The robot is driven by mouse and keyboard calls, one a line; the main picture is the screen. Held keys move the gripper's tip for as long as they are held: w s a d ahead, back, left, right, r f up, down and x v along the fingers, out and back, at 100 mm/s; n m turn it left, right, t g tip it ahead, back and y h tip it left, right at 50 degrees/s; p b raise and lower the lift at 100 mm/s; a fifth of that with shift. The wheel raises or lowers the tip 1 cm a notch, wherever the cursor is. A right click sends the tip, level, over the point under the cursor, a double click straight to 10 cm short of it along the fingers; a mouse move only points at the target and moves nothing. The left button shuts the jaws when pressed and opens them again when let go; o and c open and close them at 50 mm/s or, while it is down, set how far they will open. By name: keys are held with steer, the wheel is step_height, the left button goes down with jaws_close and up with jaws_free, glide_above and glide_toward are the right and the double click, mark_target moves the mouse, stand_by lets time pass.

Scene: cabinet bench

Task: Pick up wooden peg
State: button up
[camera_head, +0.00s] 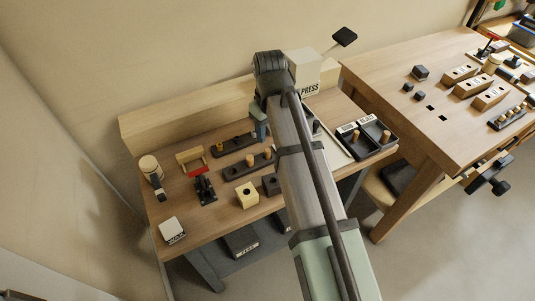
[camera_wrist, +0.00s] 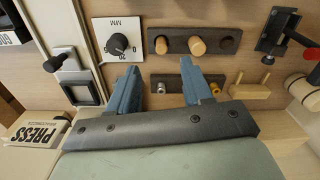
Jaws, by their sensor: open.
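Light wooden pegs stand in a dark rack (camera_head: 259,163) on the left bench. One peg (camera_head: 250,160) and another peg (camera_head: 267,153) show in the head view. In the wrist view the rack (camera_wrist: 178,39) lies beyond my fingertips, with a wide peg (camera_wrist: 197,46) near its middle and a narrower peg (camera_wrist: 161,45) left of it. My gripper (camera_wrist: 156,67) is open, its blue fingers apart and nothing held between them. In the head view my gripper (camera_head: 260,132) is beside the racks, partly hidden by my arm.
A second dark rack (camera_head: 235,144) with metal pegs lies close to my fingers. A wooden block (camera_head: 247,195) and dark trays (camera_head: 368,140) with pegs are also on the bench.

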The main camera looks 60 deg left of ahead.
mark_target(267, 150)
steer(key=shift+s+a+f, duration=0.1)
steer(key=shift+f, duration=2.15)
steer(key=shift+s+a+f, duration=0.1)
steer(key=shift+f, duration=2.1)
jaws_close()
